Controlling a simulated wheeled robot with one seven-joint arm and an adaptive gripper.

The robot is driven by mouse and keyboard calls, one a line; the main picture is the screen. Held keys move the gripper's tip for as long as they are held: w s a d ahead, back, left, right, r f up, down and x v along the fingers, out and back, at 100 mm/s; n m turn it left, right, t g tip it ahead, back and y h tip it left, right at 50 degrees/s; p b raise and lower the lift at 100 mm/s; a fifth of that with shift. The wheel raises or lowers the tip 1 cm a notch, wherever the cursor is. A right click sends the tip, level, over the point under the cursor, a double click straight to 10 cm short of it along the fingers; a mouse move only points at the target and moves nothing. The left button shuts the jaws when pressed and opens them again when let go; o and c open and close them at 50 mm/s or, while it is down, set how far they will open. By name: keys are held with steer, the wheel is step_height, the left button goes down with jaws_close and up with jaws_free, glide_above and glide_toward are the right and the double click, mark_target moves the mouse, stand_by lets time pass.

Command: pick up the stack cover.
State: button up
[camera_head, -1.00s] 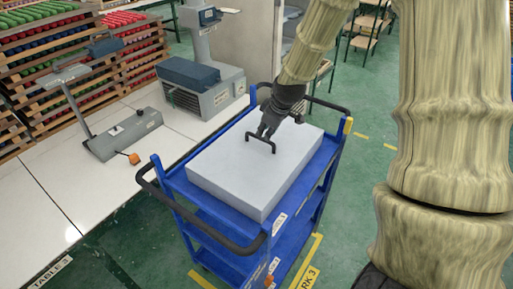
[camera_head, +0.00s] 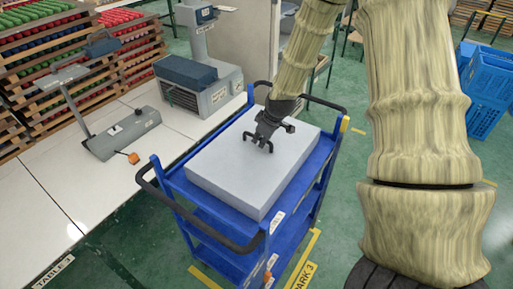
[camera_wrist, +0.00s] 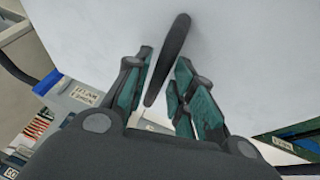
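The stack cover (camera_head: 235,182) is a flat, pale grey box shape. It lies on top of the blue cart (camera_head: 228,219). A dark bar handle (camera_wrist: 172,52) stands on its upper face. My gripper (camera_head: 262,146) is down at the handle, which it partly hides in the head view. In the wrist view my gripper (camera_wrist: 163,62) is open, with one green-padded finger on each side of the handle. Gaps show between the handle and the fingers. The cover fills most of the wrist view.
The cart has dark push bars (camera_head: 206,232) at its ends. To the left is a white table (camera_head: 60,195) with a grey scale (camera_head: 125,132) and a larger grey machine (camera_head: 205,90). Racks of coloured items stand behind. Blue crates (camera_head: 486,90) are at the right. Green floor lies around the cart.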

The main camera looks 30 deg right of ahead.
steer(key=shift+x, duration=0.85)
jaws_close()
